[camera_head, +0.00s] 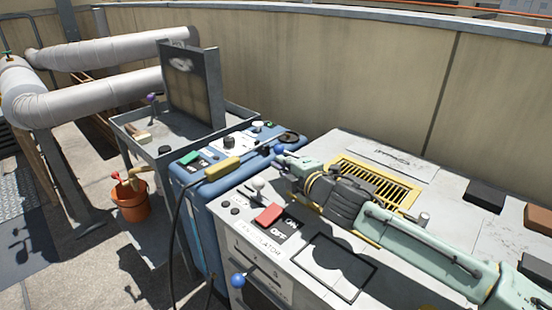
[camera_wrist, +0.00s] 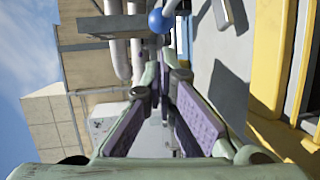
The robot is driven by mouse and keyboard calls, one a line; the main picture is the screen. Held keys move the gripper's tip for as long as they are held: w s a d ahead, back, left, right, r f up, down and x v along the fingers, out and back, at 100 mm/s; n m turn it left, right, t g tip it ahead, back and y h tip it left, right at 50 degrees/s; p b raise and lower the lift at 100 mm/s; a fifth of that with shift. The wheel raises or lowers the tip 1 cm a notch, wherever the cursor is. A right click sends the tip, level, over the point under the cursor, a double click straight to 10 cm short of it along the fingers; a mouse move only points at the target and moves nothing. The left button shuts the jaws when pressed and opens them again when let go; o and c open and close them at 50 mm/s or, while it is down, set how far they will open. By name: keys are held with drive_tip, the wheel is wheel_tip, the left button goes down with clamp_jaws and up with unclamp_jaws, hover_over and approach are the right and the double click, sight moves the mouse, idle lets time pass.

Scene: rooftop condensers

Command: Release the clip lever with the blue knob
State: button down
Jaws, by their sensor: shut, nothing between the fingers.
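A blue knob (camera_head: 279,149) shows just beyond the tips of my gripper (camera_head: 288,161) in the head view, near the edge of the blue cabinet. A blue knob (camera_wrist: 155,20) also shows at the top of the wrist view, past the fingertips and apart from them in the picture. I cannot tell whether the fingers touch the knob's lever, which is mostly hidden. My gripper (camera_wrist: 163,78) is shut and empty, with purple inner pads. A second blue knob (camera_head: 238,280) sticks out from the front of the white-grey cabinet, low in the head view.
The grey cabinet (camera_head: 345,147) carries a yellow grille (camera_head: 408,190), a red switch (camera_head: 268,214) and a white knob (camera_head: 258,184). The blue cabinet (camera_head: 190,176) holds a yellow handle (camera_head: 222,168) with a black cable. A grey cart (camera_head: 136,114) with an upright panel (camera_head: 190,85) stands behind. An orange bucket (camera_head: 131,205) is at left.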

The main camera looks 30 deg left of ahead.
drive_tip(key=shift+v, duration=2.3)
